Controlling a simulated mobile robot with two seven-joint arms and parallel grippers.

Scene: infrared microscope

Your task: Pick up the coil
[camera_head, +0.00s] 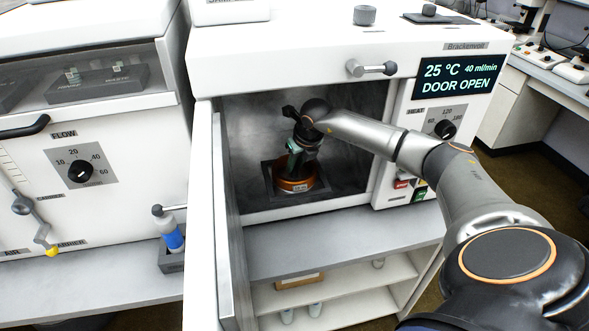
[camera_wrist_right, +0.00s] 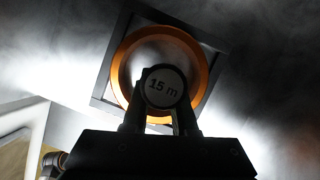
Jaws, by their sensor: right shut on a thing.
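The coil (camera_head: 293,184) is a copper-orange ring inside the open chamber of the white oven (camera_head: 290,50). It sits at a dark square holder (camera_head: 318,192) on the chamber floor. In the right wrist view the orange coil (camera_wrist_right: 200,66) carries a round tag marked "15 m" (camera_wrist_right: 164,87). My right gripper (camera_head: 299,165) reaches down into the chamber over the coil. In the wrist view its fingers (camera_wrist_right: 161,112) stand on both sides of the tag and are shut on it. I cannot tell whether the coil is clear of the holder. My left gripper is not in view.
The oven door (camera_head: 228,230) stands open at the left of the chamber. The display (camera_head: 457,76) reads 25 °C, 40 ml/min, DOOR OPEN.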

